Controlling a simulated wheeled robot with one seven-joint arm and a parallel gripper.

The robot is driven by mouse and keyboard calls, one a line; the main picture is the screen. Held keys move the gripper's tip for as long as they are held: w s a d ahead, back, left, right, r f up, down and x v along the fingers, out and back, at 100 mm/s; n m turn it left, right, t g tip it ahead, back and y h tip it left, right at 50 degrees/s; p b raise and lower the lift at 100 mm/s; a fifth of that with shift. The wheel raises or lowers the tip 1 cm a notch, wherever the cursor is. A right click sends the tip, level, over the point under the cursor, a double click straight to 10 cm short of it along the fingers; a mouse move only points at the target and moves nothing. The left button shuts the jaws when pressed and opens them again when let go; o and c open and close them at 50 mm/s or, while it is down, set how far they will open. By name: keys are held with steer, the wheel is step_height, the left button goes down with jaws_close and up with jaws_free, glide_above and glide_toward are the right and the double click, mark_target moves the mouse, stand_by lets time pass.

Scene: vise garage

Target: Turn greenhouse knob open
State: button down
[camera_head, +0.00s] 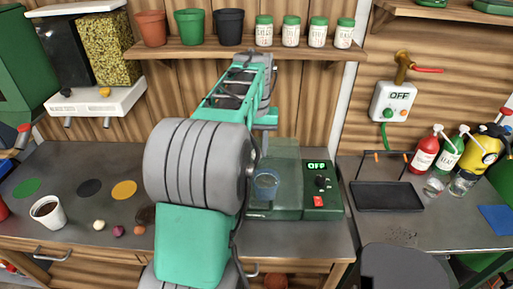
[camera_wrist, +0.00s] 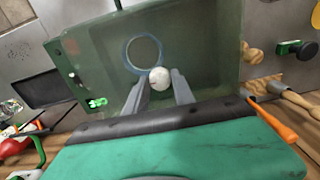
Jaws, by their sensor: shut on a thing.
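The greenhouse (camera_head: 285,212) is a green, see-through box on the bench. Its control panel at the right has a lit display (camera_head: 317,166) reading OFF, a black knob (camera_head: 320,182) and a red button (camera_head: 318,201). A clear round bowl (camera_head: 266,186) shows inside; its ring (camera_wrist: 143,38) also shows in the wrist view. My gripper (camera_wrist: 158,84) is shut on a small whitish ball (camera_wrist: 160,78), close to the bowl's rim. The panel display (camera_wrist: 97,102) glows at the left there. In the head view my arm hides the fingertips.
A black tray (camera_head: 387,197) and spray bottles (camera_head: 424,152) stand to the right. A wall box (camera_head: 394,101) also reads OFF. A shelf (camera_head: 175,47) with pots and jars runs above.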

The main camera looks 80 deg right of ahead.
mark_target(257, 151)
steer(key=c, duration=1.1)
jaws_free()
steer(key=shift+o, duration=0.2)
step_height(257, 151, up, 8)
steer(key=shift+f, duration=0.1)
